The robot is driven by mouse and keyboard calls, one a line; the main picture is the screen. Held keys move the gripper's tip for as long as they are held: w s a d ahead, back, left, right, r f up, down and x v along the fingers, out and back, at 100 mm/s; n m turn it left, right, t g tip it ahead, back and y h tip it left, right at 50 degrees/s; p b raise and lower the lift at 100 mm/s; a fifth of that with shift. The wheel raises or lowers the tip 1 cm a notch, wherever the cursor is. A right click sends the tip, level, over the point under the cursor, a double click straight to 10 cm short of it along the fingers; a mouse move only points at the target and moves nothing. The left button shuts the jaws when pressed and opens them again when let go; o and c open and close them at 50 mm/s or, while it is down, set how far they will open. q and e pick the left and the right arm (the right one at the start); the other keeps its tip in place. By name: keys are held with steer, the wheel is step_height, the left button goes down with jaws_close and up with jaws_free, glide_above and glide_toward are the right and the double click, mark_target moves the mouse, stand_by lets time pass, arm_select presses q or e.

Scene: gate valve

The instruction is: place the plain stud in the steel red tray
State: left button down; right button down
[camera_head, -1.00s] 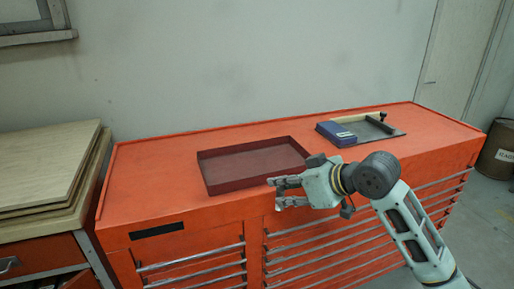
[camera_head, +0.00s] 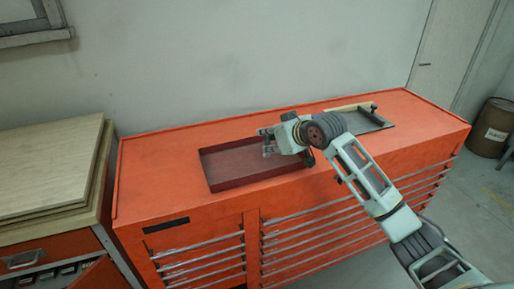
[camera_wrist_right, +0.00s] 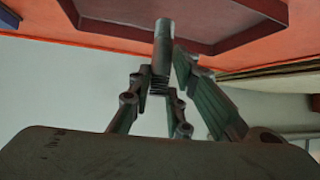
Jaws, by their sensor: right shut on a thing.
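The steel red tray (camera_head: 222,171) lies on the orange cabinet top, dark red with low walls. Its inside looks empty where it shows. My right gripper (camera_head: 266,142) is over the right part of the tray, above its floor. In the right wrist view the fingers (camera_wrist_right: 163,75) are shut on the plain stud (camera_wrist_right: 164,42), a grey metal cylinder with a ridged part near the fingers. The stud's free end points toward the tray (camera_wrist_right: 205,42), and they look apart. In the head view the stud is too small to make out. My left gripper is not in view.
A dark flat plate (camera_head: 377,124) with a wooden edge lies right of the tray, partly behind my right arm. The cabinet top (camera_head: 155,175) left of the tray is clear. Wooden boards (camera_head: 45,165) are stacked at the left. A brown drum (camera_head: 491,128) stands far right.

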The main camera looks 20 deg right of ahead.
steer(key=w+f+p, duration=0.1)
steer(key=f, duration=0.1)
steer(key=w+a+f, duration=0.1)
steer(key=w+f, duration=0.1)
steer(key=w+a+f+p, duration=0.1)
steer(key=f, duration=0.1)
steer(key=shift+w+a+f+p, duration=0.2)
steer(key=shift+w+a+p, duration=0.05)
steer(key=shift+p, duration=0.1)
steer(key=shift+f, duration=0.25)
steer(key=shift+f, duration=0.2)
steer(key=c, duration=1.6)
jaws_free()
steer(key=shift+c, duration=0.2)
